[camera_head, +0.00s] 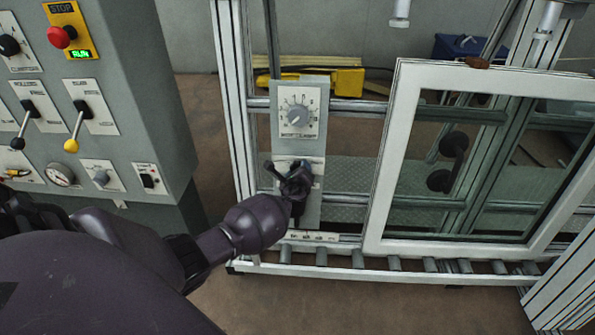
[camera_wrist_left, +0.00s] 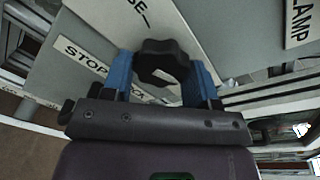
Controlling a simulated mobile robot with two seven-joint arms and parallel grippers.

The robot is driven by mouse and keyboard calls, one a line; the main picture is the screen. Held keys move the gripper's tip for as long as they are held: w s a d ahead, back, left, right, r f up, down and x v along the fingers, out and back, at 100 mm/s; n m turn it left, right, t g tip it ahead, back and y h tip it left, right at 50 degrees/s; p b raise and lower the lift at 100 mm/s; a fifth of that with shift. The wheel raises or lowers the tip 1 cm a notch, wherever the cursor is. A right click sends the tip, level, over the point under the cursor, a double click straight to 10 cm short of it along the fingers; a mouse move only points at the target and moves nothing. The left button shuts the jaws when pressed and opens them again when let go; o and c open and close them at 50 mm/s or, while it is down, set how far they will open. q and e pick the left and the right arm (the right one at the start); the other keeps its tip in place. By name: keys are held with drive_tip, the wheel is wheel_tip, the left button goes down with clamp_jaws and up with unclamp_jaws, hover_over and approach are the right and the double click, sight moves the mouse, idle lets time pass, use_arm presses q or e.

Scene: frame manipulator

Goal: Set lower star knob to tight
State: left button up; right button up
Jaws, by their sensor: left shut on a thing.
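The lower star knob (camera_wrist_left: 163,60) is black with rounded lobes and shows in the left wrist view between two blue fingers. My left gripper (camera_wrist_left: 160,76) is shut on it, one finger on each side. In the head view my left gripper (camera_head: 295,184) reaches from the left to the grey panel (camera_head: 313,205) below a dial and hides most of the knob. Plates near the knob in the wrist view read "STOP" (camera_wrist_left: 82,53) and "CLAMP" (camera_wrist_left: 300,20), partly covered. The knob's exact setting cannot be told. My right gripper is not in view.
A rotary dial (camera_head: 298,117) sits just above my gripper. A white-framed window (camera_head: 390,150) stands to the right above a roller track (camera_head: 395,263). A control cabinet (camera_head: 130,45) with levers and a red stop button (camera_head: 62,37) stands on the left.

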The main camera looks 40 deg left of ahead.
use_arm(q)
drive_tip(key=shift+s+f+m, duration=0.1)
drive_tip(key=shift+m, duration=0.3)
drive_tip(key=o, duration=0.9)
drive_tip(key=p+v, duration=0.3)
drive_tip(key=v, duration=0.7)
drive_tip(key=shift+s+d, duration=0.2)
drive_tip(key=shift+s, duration=0.15)
